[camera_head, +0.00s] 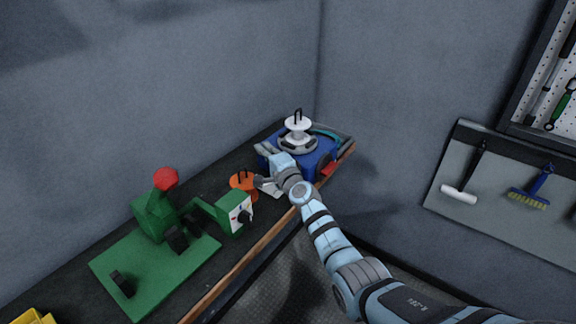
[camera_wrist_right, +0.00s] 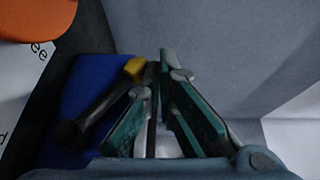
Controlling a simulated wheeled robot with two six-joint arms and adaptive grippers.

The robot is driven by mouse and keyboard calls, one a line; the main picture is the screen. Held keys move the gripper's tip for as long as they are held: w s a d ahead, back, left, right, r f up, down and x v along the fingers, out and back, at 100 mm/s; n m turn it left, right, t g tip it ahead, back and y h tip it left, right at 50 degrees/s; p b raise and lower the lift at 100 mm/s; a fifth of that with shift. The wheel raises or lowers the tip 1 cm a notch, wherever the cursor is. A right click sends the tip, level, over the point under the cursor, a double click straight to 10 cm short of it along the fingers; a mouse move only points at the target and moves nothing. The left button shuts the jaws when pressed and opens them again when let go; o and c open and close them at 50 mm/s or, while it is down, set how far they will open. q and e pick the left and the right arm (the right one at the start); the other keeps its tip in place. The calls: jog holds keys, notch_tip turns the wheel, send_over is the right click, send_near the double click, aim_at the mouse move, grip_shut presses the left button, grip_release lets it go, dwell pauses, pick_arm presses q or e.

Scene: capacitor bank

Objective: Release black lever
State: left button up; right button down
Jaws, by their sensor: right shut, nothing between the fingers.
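In the right wrist view a black bar (camera_wrist_right: 95,112) with a yellow end (camera_wrist_right: 134,68) lies beside my fingers, over a blue surface (camera_wrist_right: 85,80). It may be the black lever; I cannot tell for sure. My right gripper (camera_wrist_right: 163,62) is shut and empty, its fingertips together just right of the yellow end. Whether it touches the bar cannot be told. In the head view the right gripper (camera_head: 262,183) is at the near left side of the blue device (camera_head: 318,158), by the orange disc (camera_head: 243,181). The bar is hidden there. My left gripper is out of view.
A green machine (camera_head: 150,270) with a red knob (camera_head: 166,179) and black parts stands at the left on the dark bench. A white spool (camera_head: 298,123) with a black handle tops the blue device. Walls stand behind and right. The wooden bench edge (camera_head: 250,262) runs along the front.

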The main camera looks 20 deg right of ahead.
jog(key=shift+w+a+f+b, duration=0.15)
jog(key=shift+w+f+b, duration=0.1)
jog(key=shift+b, duration=0.05)
dwell(0.5)
jog(key=s+r+p, duration=0.7)
jog(key=s+p, duration=0.4)
jog(key=shift+s+r, duration=0.35)
jog(key=shift+s, duration=0.05)
